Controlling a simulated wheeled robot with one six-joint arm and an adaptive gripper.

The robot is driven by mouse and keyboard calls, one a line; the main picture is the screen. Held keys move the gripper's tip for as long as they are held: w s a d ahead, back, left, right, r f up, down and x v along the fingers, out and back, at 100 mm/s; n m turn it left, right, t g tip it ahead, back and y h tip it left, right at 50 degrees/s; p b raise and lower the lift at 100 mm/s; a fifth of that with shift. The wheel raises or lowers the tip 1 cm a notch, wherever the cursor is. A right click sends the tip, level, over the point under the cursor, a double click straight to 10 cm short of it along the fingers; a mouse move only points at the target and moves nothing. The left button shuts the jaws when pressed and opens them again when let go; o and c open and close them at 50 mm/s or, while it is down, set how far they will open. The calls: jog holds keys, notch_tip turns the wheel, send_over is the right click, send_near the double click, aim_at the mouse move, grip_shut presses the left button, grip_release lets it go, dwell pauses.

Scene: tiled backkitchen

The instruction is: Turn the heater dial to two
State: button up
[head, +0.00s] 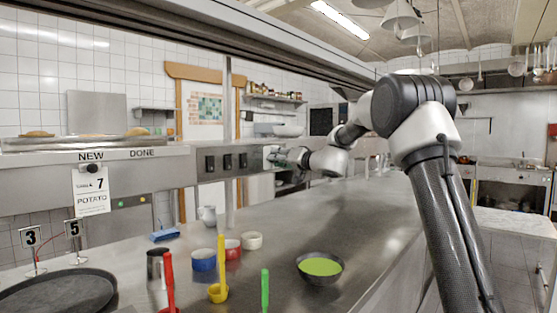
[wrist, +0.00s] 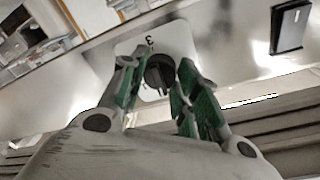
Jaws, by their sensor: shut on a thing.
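The heater dial (wrist: 158,73) is a dark round knob with a raised ridge, in the middle of the wrist view. It sits on a pale plate (wrist: 183,38) with a figure 3 printed beside the knob; other figures are not readable. My gripper (wrist: 156,80) has its green-padded fingers on either side of the dial, shut on it. In the head view my gripper (head: 279,156) is at the right end of the metal rail under the shelf, and the dial is hidden there. Which figure the dial points to I cannot tell.
Dark switches (head: 227,161) line the rail left of my gripper. Below, the steel counter (head: 270,225) holds a dark bowl with green contents (head: 320,268), coloured tubs, upright utensils and a round dark tray (head: 58,294). The counter's far right part is clear.

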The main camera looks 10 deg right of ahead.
jog(key=m, duration=1.1)
jog(key=m+g+y, duration=0.1)
jog(key=m, duration=0.9)
jog(key=shift+w+d+f+m+g, duration=0.1)
jog(key=shift+d+m+g, duration=0.05)
jog(key=shift+m+g, duration=0.2)
dwell(0.5)
jog(key=o, duration=1)
jog(key=shift+o, duration=0.2)
jog(key=f+v, duration=0.1)
jog(key=v, duration=1.1)
jog(key=shift+r, duration=0.45)
